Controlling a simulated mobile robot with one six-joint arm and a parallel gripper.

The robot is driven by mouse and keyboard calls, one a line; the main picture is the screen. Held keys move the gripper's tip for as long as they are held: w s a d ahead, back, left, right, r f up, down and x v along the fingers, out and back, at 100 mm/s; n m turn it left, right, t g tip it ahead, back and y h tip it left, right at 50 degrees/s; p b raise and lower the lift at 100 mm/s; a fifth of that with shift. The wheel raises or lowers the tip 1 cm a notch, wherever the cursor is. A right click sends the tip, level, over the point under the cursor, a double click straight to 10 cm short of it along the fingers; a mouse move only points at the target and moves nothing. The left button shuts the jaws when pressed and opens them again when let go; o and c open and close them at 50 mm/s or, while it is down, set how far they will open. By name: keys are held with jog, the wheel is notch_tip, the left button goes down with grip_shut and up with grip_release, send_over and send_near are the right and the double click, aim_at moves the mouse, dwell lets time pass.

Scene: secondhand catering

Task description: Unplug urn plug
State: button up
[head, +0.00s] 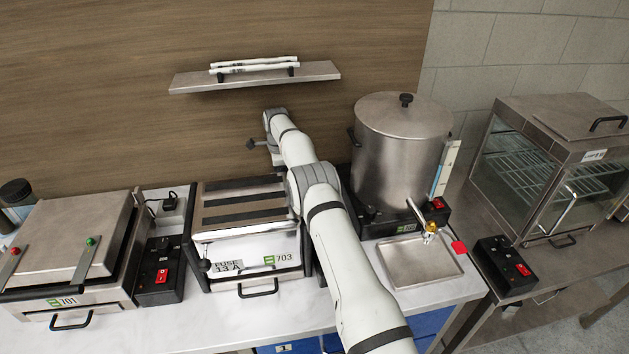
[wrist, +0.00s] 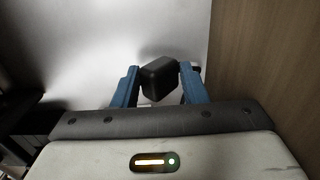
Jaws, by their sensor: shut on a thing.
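The urn (head: 395,150) is a large steel drum with a black-knobbed lid, standing on a black base right of my arm. Its tap hangs over a drip tray (head: 425,262). In the wrist view my gripper (wrist: 158,67) is shut on a black plug (wrist: 160,82), held slightly tilted between the two blue fingers. A pale surface lies behind the plug; I cannot tell whether the plug touches it or sits in a socket. In the head view the plug and fingers are hidden behind my arm and the machine labelled 703.
The 703 machine (head: 250,240) stands left of my arm, with a "FUSE 13 A" label. A press labelled 701 (head: 70,245) is farther left. Another black plug (head: 170,201) sits at a wall socket between them. A shelf (head: 255,78) hangs above; a glass cabinet (head: 550,170) stands right.

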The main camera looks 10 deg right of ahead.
jog(key=o, duration=1.3)
jog(key=shift+o, duration=0.2)
notch_tip(320, 180, up, 8)
jog(key=shift+f+b, duration=0.1)
jog(key=shift+b, duration=0.25)
